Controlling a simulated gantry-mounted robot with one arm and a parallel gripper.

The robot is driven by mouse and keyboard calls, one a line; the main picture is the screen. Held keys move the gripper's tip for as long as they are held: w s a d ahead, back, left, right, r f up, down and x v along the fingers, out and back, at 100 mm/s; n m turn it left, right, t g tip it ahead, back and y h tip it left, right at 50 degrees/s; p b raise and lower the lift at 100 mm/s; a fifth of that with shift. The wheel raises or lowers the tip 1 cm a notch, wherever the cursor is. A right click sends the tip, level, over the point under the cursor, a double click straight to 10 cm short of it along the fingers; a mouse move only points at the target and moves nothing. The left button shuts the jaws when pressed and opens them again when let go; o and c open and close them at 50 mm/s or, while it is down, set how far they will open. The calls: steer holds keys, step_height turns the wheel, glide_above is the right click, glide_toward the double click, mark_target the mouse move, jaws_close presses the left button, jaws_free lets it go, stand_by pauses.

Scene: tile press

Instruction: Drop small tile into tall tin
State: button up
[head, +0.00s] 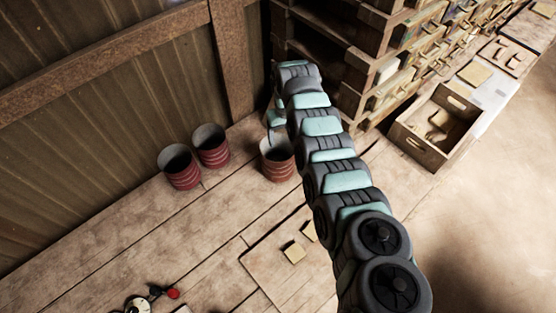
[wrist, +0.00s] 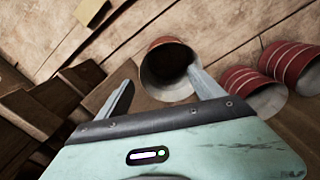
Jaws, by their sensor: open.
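A red ribbed tin (head: 277,168) stands upright beside my arm in the head view. In the wrist view the same tin (wrist: 165,82) shows its open mouth and dark inside, and I cannot see what it holds. My gripper (wrist: 159,78) is open with nothing between its fingers. The right finger overlaps the tin's rim in the picture; I cannot tell whether it touches. In the head view my gripper is at the tin's back left, partly hidden by my arm. Small square tiles (head: 294,252) lie on a board (head: 272,277) at the front, partly behind my arm.
Two more red tins (head: 181,175) (head: 211,153) stand to the left by the plank wall. A wooden shelf unit (head: 345,75) rises behind my arm. A wooden box (head: 418,146) with tiles is at the right. The left bench top is mostly clear.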

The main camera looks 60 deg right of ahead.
step_height(320, 180, up, 11)
steer(key=b, duration=0.2)
stand_by(0.5)
steer(key=shift+f, duration=0.1)
